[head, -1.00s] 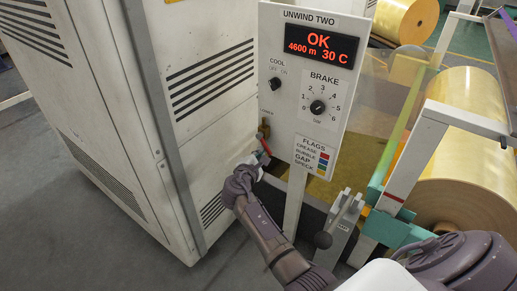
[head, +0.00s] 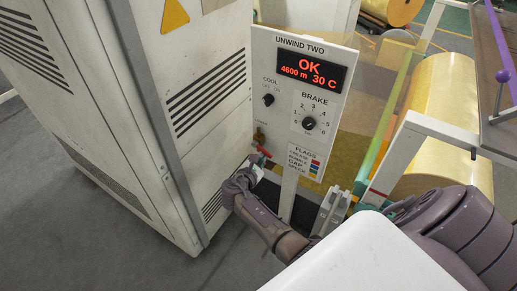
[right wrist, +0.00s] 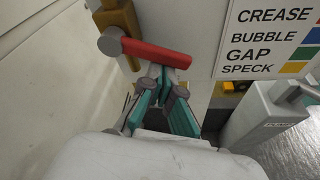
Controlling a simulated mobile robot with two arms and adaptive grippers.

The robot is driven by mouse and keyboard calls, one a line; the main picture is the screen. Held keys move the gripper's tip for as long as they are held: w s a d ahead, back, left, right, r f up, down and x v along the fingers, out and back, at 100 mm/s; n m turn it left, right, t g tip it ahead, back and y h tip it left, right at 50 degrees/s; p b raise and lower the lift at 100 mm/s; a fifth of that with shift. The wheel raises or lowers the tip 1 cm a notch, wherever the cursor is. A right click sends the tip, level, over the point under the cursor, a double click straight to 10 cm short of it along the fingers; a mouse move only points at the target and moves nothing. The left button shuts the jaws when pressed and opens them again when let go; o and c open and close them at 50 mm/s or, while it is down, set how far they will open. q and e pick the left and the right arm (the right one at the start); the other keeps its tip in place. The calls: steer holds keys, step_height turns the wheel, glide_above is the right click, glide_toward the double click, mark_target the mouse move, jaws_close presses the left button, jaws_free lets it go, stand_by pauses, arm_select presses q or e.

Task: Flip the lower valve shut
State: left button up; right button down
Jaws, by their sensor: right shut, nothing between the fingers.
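A valve with a brass body (head: 259,136) and a red lever (head: 264,152) sits beside the lower left edge of the control panel (head: 296,110). In the right wrist view the red lever (right wrist: 155,54) runs from a grey pivot at left to the right, tilted slightly down, across the vertical brass pipe (right wrist: 118,16). My right gripper (head: 258,167) is just below the lever. In the right wrist view its teal-padded fingertips (right wrist: 163,74) are together and empty, close under the lever's right half; contact is unclear. My left gripper is not in view.
A white cabinet (head: 120,100) stands close left of the valve. The panel's FLAGS label (right wrist: 268,40) is right of the lever, above a grey block (right wrist: 268,118). A gold film roll (head: 440,120) and its white frame stand at right.

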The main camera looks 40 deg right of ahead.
arm_select(q)
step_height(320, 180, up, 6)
steer(key=p, duration=0.5)
arm_select(e)
steer(key=shift+s+d+r+n+g+h, duration=0.1)
steer(key=shift+s+r+n+g+h, duration=0.15)
steer(key=shift+r+n+g, duration=0.5)
steer(key=shift+s+d+r+n+g+h, duration=0.1)
steer(key=shift+s+r+n+g+h, duration=0.15)
steer(key=shift+n, duration=0.9)
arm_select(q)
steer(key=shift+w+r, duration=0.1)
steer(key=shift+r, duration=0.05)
arm_select(e)
steer(key=shift+w+r, duration=0.1)
